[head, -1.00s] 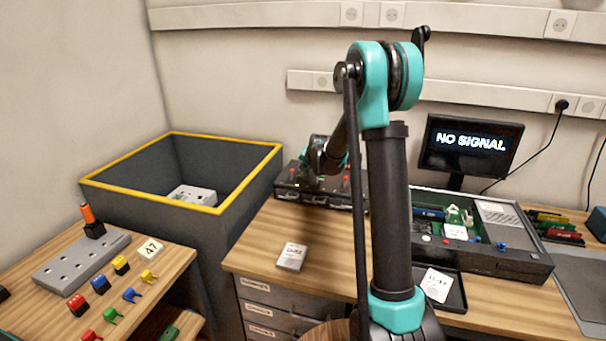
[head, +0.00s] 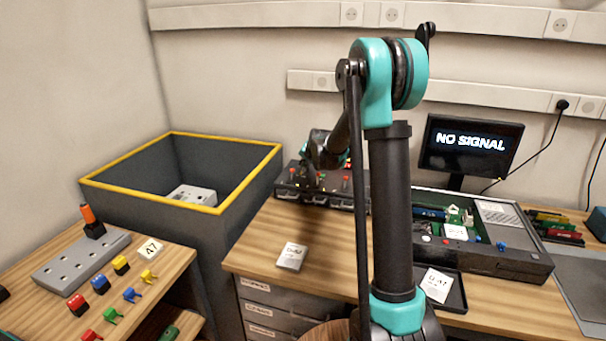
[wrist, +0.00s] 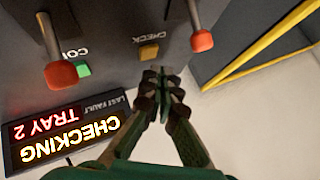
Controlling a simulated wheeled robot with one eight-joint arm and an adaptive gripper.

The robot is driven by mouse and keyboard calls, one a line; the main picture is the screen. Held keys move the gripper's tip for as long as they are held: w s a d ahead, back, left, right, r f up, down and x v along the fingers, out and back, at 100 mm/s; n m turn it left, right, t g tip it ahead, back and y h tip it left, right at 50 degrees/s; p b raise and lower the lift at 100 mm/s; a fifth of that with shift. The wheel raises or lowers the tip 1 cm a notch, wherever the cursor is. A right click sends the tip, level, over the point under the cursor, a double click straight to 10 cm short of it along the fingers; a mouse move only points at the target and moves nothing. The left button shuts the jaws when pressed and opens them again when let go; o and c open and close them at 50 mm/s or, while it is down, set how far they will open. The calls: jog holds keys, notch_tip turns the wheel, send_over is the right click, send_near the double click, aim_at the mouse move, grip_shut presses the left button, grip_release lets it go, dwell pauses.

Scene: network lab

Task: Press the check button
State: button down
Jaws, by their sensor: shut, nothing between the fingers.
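The check button (wrist: 149,52) is a small orange-yellow square on a grey panel, under the word CHECK, which is upside down in the wrist view. My gripper (wrist: 158,76) is shut and empty, its fingertips close to the button on its lower side in the picture; I cannot tell whether they touch the panel. A display (wrist: 70,136) beside the panel reads CHECKING TRAY 2. In the head view the dark control box (head: 320,198) stands at the back left of the desk, and my gripper (head: 308,184) is over it, partly hidden by my arm.
A green button (wrist: 83,69) and two red-tipped levers, one left (wrist: 61,74) and one right (wrist: 202,40), flank the check button. A yellow-rimmed grey bin (head: 215,210) stands left of the desk. A monitor (head: 470,145) reads NO SIGNAL.

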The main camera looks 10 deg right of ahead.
jog(key=shift+r, duration=2.45)
jog(key=shift+s, duration=0.1)
